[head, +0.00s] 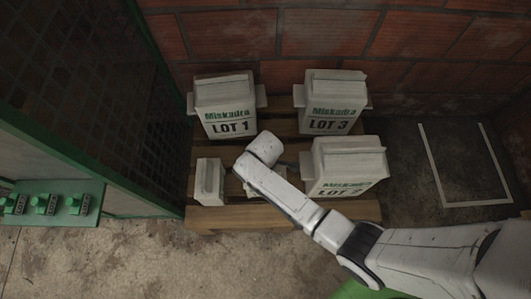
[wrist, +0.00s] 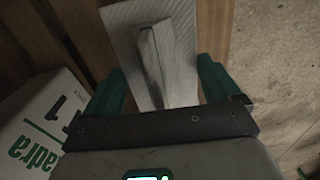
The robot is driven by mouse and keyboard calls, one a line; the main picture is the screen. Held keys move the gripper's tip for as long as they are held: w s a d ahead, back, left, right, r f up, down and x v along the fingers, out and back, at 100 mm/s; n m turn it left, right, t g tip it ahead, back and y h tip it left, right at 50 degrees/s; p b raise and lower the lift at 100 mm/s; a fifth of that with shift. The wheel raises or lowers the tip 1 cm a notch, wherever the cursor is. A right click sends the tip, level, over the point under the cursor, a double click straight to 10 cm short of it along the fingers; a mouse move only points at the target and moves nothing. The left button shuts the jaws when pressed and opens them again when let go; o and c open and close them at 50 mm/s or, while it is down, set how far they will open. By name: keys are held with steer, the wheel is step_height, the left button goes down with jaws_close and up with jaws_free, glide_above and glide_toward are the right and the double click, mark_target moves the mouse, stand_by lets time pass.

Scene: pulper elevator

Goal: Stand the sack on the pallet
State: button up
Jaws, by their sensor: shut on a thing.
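The pale sack (wrist: 130,22) is between the green fingers of my gripper (wrist: 163,88), which is shut on it; its folded top ridge shows in the wrist view. In the head view a narrow pale part, seemingly this sack's left side (head: 207,183), shows at the front left of the wooden pallet (head: 232,218). My arm hides most of the sack and the gripper there. The sack looks upright over the pallet; I cannot tell whether its base touches the boards.
Sacks LOT 1 (head: 226,104), LOT 3 (head: 333,102) and LOT 2 (head: 348,166) stand on the pallet. A brick wall (head: 330,32) is behind, a green mesh enclosure (head: 90,90) left. A white-outlined floor area (head: 466,165) at right is empty.

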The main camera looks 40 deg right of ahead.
steer(key=shift+f, duration=0.1)
steer(key=o, duration=1.8)
step_height(320, 180, up, 12)
steer(key=p, duration=0.3)
steer(key=shift+p, duration=0.3)
steer(key=s+d+r+m, duration=0.2)
steer(key=s+r+m, duration=0.1)
steer(key=s, duration=0.2)
steer(key=s+d+r+m, duration=0.3)
steer(key=s+r+m, duration=0.1)
steer(key=s, duration=0.2)
steer(key=s+d+r+m+t, duration=0.1)
steer(key=s+d+r+m, duration=0.1)
steer(key=s+r+m, duration=0.1)
steer(key=shift+s+d+r+m, duration=0.2)
steer(key=shift+s+m, duration=0.1)
steer(key=shift+s, duration=0.35)
steer(key=shift+s+d+r+m, duration=0.1)
steer(key=shift+s+d+m, duration=0.15)
steer(key=shift+s, duration=0.4)
steer(key=shift+a, duration=0.1)
steer(key=shift+c, duration=0.4)
